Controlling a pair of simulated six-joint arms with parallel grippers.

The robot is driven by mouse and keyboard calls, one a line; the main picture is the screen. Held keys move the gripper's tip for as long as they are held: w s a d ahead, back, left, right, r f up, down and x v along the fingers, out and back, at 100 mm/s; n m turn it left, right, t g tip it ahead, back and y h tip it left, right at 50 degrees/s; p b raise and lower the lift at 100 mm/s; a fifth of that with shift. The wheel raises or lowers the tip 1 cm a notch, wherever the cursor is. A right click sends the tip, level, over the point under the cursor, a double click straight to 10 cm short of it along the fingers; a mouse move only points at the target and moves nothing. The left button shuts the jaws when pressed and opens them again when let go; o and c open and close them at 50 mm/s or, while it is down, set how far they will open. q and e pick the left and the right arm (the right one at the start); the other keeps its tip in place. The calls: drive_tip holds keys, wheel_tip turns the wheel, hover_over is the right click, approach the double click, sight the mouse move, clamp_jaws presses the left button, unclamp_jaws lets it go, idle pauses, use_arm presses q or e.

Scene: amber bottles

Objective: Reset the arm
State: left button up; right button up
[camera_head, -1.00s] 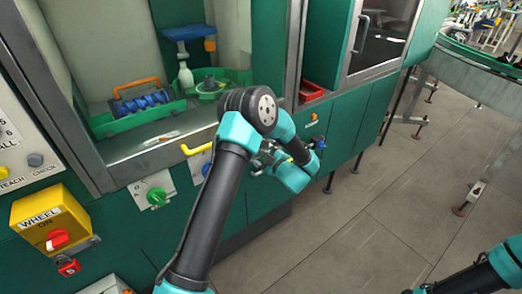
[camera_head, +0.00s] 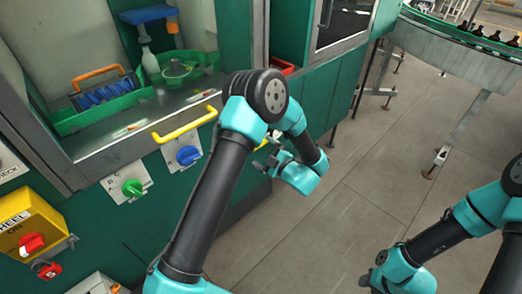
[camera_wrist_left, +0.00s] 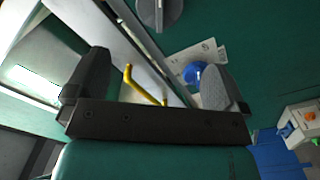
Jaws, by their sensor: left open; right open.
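My left arm reaches up from the bottom of the head view and bends over in front of the green machine. My left gripper (camera_head: 266,156) is partly hidden by its own wrist, right of the yellow handle. In the left wrist view my left gripper (camera_wrist_left: 153,88) has its two dark fingers wide apart with nothing held. The yellow handle (camera_wrist_left: 143,86) and a blue knob (camera_wrist_left: 194,73) show beyond the fingers. My right arm comes in at the lower right of the head view. My right gripper (camera_head: 366,278) shows only a small dark part beside its teal wrist; it is open.
The green machine has a yellow handle (camera_head: 184,124), a green knob (camera_head: 132,188), a blue knob (camera_head: 188,155) and a yellow switch box (camera_head: 30,222). A green tray (camera_head: 100,118) sits inside it. A conveyor (camera_head: 455,35) carries dark bottles at the upper right. Open floor lies between.

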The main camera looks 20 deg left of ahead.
idle(0.4)
use_arm(q)
drive_tip(key=s+a+f+m+t+h, duration=0.1)
drive_tip(key=s+f+m+h, duration=0.1)
drive_tip(key=f+m+h, duration=0.5)
drive_tip(key=s+a+f+m+t+h, duration=0.1)
drive_tip(key=s+f+m+h, duration=0.1)
drive_tip(key=f+m+h, duration=0.5)
drive_tip(key=s+d+f+m+g+h, duration=0.1)
drive_tip(key=s+f+m+g+h, duration=0.2)
drive_tip(key=s, duration=0.6)
drive_tip(key=s+d+f+m+g+h, duration=0.2)
drive_tip(key=s+f+m+g+h, duration=0.1)
drive_tip(key=s, duration=0.7)
drive_tip(key=f+m+g, duration=0.1)
drive_tip(key=g, duration=0.1)
drive_tip(key=shift+s+d+g, duration=0.25)
drive_tip(key=shift+d+g, duration=0.05)
